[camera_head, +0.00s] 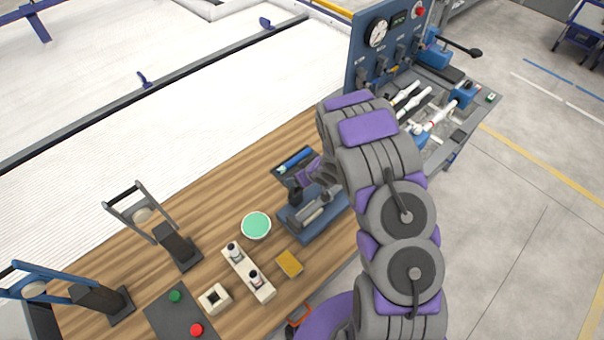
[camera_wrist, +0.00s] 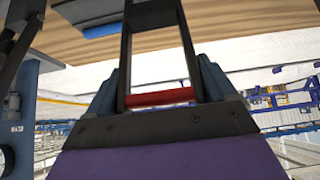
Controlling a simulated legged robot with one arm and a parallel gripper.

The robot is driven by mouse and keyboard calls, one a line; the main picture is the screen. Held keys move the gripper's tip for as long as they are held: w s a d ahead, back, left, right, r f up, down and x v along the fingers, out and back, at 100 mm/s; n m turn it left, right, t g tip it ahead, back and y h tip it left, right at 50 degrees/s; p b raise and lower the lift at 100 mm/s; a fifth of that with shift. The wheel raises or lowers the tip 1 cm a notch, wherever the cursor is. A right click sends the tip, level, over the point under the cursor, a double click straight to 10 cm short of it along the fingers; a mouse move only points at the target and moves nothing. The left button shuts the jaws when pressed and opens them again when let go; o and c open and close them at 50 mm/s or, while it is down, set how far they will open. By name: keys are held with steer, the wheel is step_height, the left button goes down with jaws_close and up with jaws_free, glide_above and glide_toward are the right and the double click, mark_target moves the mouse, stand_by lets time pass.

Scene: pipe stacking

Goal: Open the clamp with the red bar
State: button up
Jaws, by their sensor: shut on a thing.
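The red bar (camera_wrist: 160,97) spans two dark clamp arms (camera_wrist: 185,50) in the wrist view, close to my gripper (camera_wrist: 158,88). My gripper is shut on the bar; the exact contact is partly hidden. In the head view my gripper (camera_head: 308,176) is low over the bench, beside a dark clamp part (camera_head: 295,196). My arm hides much of this area, and the red bar does not show there.
A wooden bench (camera_head: 215,190) carries two other clamps (camera_head: 176,245) (camera_head: 98,298) at the left, a green-topped bowl (camera_head: 256,225), a white block with bottles (camera_head: 248,272) and a yellow block (camera_head: 289,263). A gauge panel (camera_head: 385,40) stands at the back.

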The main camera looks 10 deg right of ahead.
steer(key=shift+w, duration=0.15)
steer(key=o, duration=1.1)
steer(key=shift+o, duration=0.7)
steer(key=shift+w+a+f, duration=0.1)
steer(key=v, duration=1.7)
steer(key=shift+r, duration=0.25)
steer(key=shift+w, duration=0.1)
steer(key=shift+b, duration=0.3)
